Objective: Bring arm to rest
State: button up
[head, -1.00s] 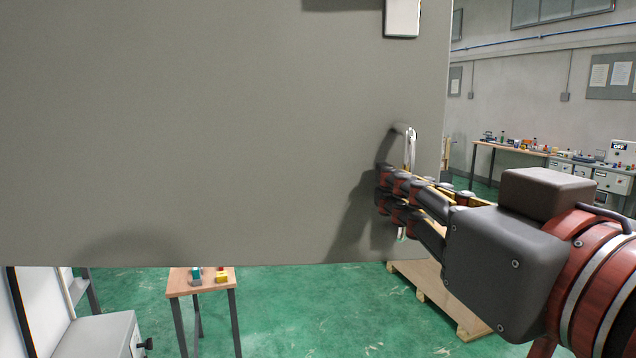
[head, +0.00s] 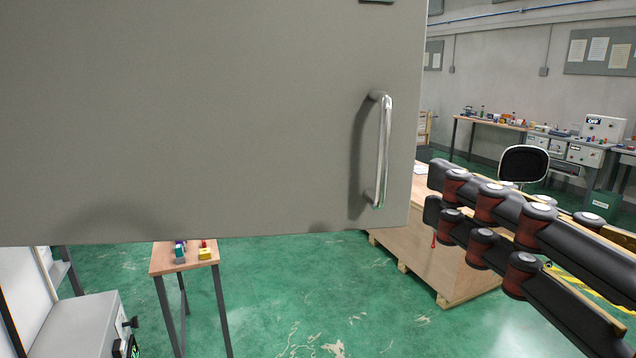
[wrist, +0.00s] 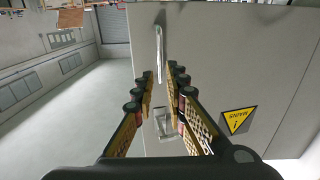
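My gripper (head: 436,195) is at the right in the head view, its fingers pointing left. It is clear of the metal handle (head: 383,150) on the large grey panel door (head: 200,120), with a gap between fingertips and handle. In the wrist view my gripper (wrist: 160,80) has its two fingers spread apart with nothing between them. The handle (wrist: 159,52) shows beyond the fingertips, on the grey door (wrist: 215,50).
A wooden crate (head: 440,255) stands on the green floor behind the fingers. A small table (head: 186,262) with coloured blocks is below the door. A chair (head: 524,163) and workbenches (head: 490,122) stand at the back right. A yellow warning sign (wrist: 238,121) shows in the wrist view.

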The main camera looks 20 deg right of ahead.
jog(key=w+f+g, duration=0.3)
jog(key=w+f, duration=0.2)
jog(key=f, duration=0.5)
jog(key=w+f+g, duration=0.3)
jog(key=w+f, duration=0.3)
jog(key=f, duration=0.4)
notch_tip(320, 180, down, 21)
jog(key=w+a+n+g+y+p, duration=0.1)
jog(key=w+g+p, duration=0.1)
jog(key=g, duration=0.4)
jog(key=shift+a+y+p, duration=0.15)
jog(key=shift+y+p, duration=0.25)
jog(key=shift+p, duration=0.15)
